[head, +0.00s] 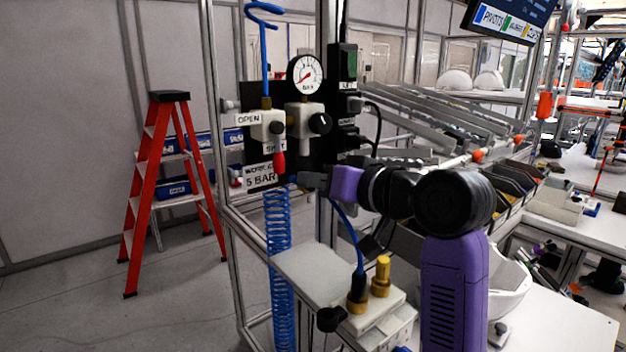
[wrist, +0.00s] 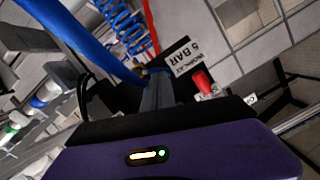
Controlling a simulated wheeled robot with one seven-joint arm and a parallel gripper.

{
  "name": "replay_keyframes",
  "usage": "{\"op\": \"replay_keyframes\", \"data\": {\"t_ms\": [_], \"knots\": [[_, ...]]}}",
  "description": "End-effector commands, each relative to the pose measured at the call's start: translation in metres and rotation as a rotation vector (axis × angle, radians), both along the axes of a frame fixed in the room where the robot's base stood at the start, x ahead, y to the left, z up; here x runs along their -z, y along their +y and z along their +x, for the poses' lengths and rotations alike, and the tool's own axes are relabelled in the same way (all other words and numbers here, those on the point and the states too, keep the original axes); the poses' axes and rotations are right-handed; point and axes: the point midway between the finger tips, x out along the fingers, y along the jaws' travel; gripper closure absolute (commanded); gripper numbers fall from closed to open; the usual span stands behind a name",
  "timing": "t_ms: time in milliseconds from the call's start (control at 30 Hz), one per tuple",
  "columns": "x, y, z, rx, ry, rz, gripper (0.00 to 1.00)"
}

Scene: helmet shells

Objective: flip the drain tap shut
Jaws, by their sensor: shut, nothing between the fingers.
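On the black air-service panel, a red lever (head: 278,160) hangs down beneath a pale valve body with OPEN and SHUT labels. I cannot tell for certain which part is the drain tap. The wrist view shows a red handle (wrist: 203,82) beside the inverted label. My gripper (head: 297,180) is shut and empty, pointing left just right of the label, below the regulator. Its narrow fingers (wrist: 157,78) end near the label in the wrist view; contact with anything is unclear.
A pressure gauge (head: 306,75) tops the regulator. A coiled blue hose (head: 278,265) hangs below the panel. A white-topped bench (head: 310,270) with brass fittings stands beneath my arm.

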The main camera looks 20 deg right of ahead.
Motion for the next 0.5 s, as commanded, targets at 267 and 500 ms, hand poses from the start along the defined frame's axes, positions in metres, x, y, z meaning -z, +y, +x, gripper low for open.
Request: {"op": "replay_keyframes", "data": {"t_ms": [267, 500], "knots": [[0.0011, 0.0008, 0.0, 0.0, -0.006, -0.022, 1.0], [0.0016, 0.0012, -0.0001, 0.0, -0.011, -0.037, 1.0]]}}
